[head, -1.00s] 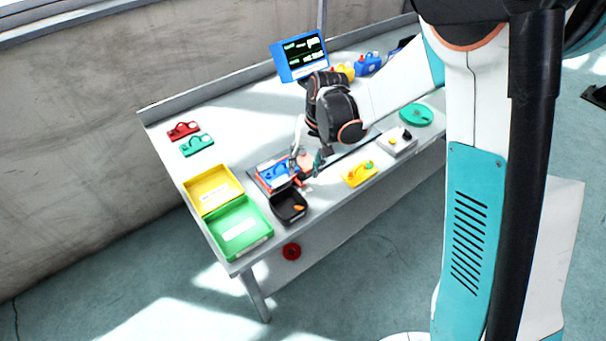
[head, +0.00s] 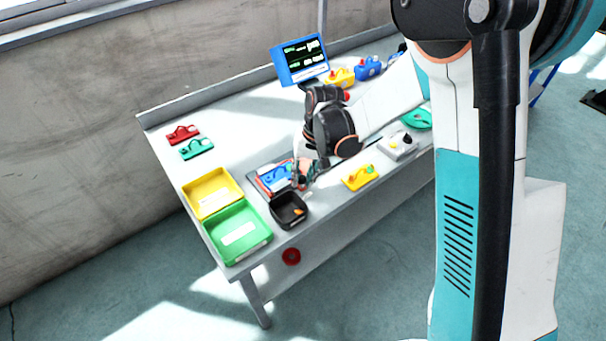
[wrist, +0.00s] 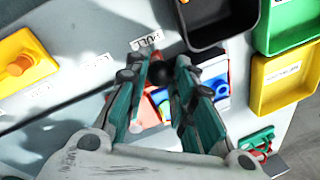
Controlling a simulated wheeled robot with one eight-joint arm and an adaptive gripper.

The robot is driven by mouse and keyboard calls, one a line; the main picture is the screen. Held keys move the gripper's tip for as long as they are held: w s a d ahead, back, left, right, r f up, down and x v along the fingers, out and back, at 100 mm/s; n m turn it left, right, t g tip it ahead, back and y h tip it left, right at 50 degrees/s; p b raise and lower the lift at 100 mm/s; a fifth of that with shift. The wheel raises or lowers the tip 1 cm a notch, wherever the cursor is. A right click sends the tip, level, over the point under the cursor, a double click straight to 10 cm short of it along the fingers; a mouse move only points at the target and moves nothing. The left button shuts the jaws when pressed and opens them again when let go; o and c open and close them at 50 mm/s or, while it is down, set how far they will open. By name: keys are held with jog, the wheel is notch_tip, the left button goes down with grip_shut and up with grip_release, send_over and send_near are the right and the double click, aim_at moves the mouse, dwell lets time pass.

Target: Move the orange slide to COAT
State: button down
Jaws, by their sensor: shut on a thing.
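The orange slide (wrist: 150,108) shows in part between and below my fingers in the wrist view, at the edge of the blue-and-red unit (wrist: 213,98). My gripper (wrist: 163,62) is shut on the slide, around a dark round knob between the fingertips. The fingers hide much of the slide. In the head view my gripper (head: 301,182) is at the right end of the blue-and-red unit (head: 272,177), and its body covers most of the slide. A white label (wrist: 147,39) lies just beyond the fingertips. I cannot make out a COAT mark.
A black bin (head: 290,222) stands close in front of the unit. Yellow (head: 213,207) and green trays (head: 240,250) are to the left. A yellow block (head: 360,183) and a grey box (head: 398,151) sit to the right. A screen (head: 300,60) stands behind.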

jog(key=w+d, duration=0.3)
jog(key=d, duration=0.1)
jog(key=w+d, duration=0.3)
jog(key=d, duration=0.2)
jog(key=w+d, duration=0.3)
jog(key=d, duration=0.2)
jog(key=shift+w+d, duration=0.25)
jog(key=shift+w, duration=0.15)
jog(key=c, duration=1.3)
grip_release()
jog(key=shift+c, duration=0.2)
jog(key=shift+r, duration=0.1)
notch_tip(320, 180, up, 12)
jog(key=d, duration=0.2)
jog(key=shift+d+f, duration=0.15)
jog(key=shift+f, duration=0.05)
